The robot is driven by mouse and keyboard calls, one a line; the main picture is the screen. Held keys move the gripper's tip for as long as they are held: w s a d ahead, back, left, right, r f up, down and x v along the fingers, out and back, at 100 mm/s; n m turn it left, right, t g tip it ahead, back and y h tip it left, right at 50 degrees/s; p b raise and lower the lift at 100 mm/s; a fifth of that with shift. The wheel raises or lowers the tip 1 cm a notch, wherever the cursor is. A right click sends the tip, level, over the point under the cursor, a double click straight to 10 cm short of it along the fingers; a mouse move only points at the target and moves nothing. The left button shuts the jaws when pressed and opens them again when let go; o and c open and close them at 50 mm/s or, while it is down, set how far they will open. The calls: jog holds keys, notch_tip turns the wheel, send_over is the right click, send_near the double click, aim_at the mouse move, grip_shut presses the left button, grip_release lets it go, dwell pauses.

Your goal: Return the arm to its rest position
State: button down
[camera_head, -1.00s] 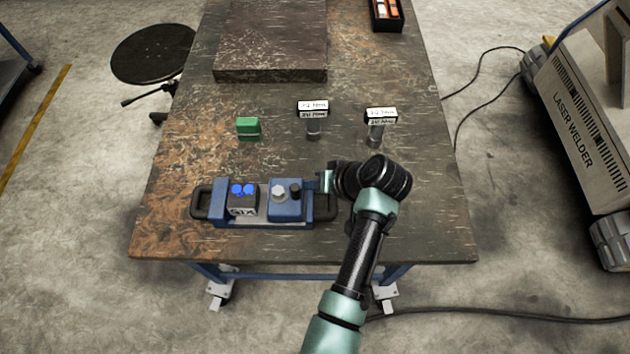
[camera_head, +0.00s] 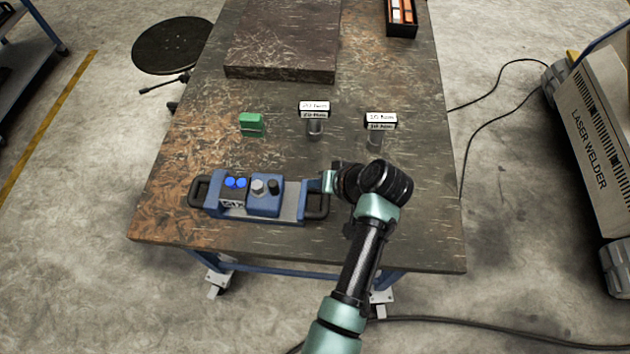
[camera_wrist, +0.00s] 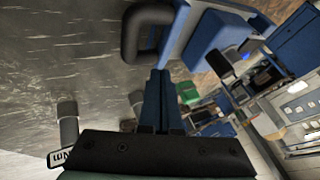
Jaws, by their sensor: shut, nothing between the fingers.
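My arm reaches over the front of the table from the lower right in the head view, with its wrist bent left. My gripper (camera_head: 317,185) is by the right handle of a blue fixture (camera_head: 293,210); I cannot tell whether it touches it. In the wrist view my gripper's fingers (camera_wrist: 158,78) are together with nothing between them. The fixture's black handle (camera_wrist: 134,35) is close above them there.
A green block (camera_head: 251,123) and two labelled posts (camera_head: 315,128) (camera_head: 377,138) stand behind the fixture on the table (camera_head: 420,225). A raised slab (camera_head: 283,45) and an orange-filled box (camera_head: 402,18) are farther back. The table's front right is clear.

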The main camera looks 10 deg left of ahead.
jog(key=v, duration=0.8)
jog(key=shift+a+r, duration=0.2)
jog(key=shift+a, duration=0.1)
jog(key=shift+s, duration=0.1)
jog(key=w+d+r+t+h, duration=0.1)
jog(key=w+r+t, duration=0.25)
jog(key=r, duration=0.65)
jog(key=w+r+t+h, duration=0.2)
jog(key=w+r+t, duration=0.15)
jog(key=r, duration=0.65)
jog(key=w+d+r+t+h, duration=0.1)
jog(key=w+r+t, duration=0.25)
jog(key=r, duration=0.65)
jog(key=s+a+r+t, duration=0.1)
jog(key=s+r+t, duration=0.3)
jog(key=r, duration=0.5)
jog(key=s+r+t+h, duration=0.1)
jog(key=s+r+t, duration=0.3)
jog(key=s+r, duration=0.3)
jog(key=s+a+r+m+t, duration=0.1)
jog(key=s+r+t, duration=0.3)
jog(key=r, duration=0.9)
jog(key=shift+s+a+h, duration=0.4)
jog(key=shift+s, duration=0.5)
